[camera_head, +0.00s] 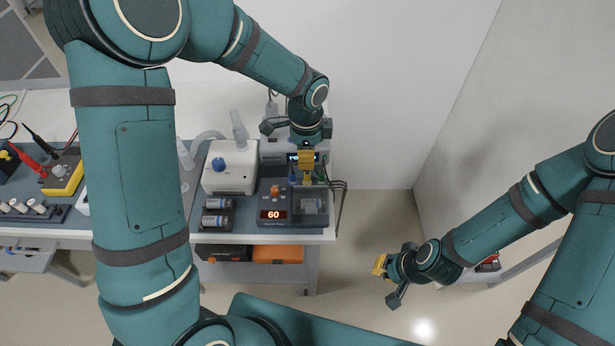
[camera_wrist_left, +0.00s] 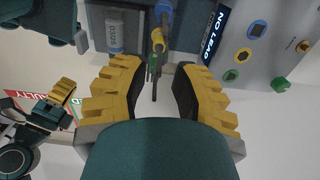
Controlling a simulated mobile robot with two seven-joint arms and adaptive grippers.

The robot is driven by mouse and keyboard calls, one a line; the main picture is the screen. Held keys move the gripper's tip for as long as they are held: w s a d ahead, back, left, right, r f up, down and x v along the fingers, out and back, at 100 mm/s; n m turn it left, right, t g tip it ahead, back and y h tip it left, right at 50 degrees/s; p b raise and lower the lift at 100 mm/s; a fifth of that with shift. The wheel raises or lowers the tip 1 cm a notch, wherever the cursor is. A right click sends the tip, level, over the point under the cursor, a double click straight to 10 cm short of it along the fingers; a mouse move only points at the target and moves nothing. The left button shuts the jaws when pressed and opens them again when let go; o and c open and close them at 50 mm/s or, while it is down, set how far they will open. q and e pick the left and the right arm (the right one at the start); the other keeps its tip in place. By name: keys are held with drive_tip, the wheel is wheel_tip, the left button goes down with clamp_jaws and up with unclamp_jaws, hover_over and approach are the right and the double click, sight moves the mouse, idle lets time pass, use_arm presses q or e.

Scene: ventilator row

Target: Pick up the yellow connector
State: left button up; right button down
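In the left wrist view the yellow connector (camera_wrist_left: 157,40) is just beyond the fingertips, near the middle of the gap. A blue connector (camera_wrist_left: 163,14) is behind it and a green one (camera_wrist_left: 153,68) in front, close in line with it. My left gripper (camera_wrist_left: 157,70) is open, its two yellow-padded fingers apart on either side of this line and not closed on anything. In the head view my left gripper (camera_head: 306,160) points down over the back right of the table and hides much of the connectors. My right gripper (camera_head: 382,266) is low over the floor, away from the table; its opening is unclear.
A panel (camera_wrist_left: 240,45) marked "NO LEAD" with coloured sockets is right of the fingers. A device showing 60 (camera_head: 273,214), a white machine with a blue knob (camera_head: 230,167) and small cylinders (camera_head: 216,212) crowd the table. Cables hang at its right edge.

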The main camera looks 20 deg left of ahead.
sight(307, 173)
use_arm(q)
wheel_tip(307, 173, down, 3)
drive_tip(key=shift+r, duration=0.2)
wheel_tip(307, 173, down, 5)
drive_tip(key=shift+d+f+b, duration=0.1)
drive_tip(key=shift+f+b, duration=0.05)
drive_tip(key=shift+b, duration=0.8)
clamp_jaws()
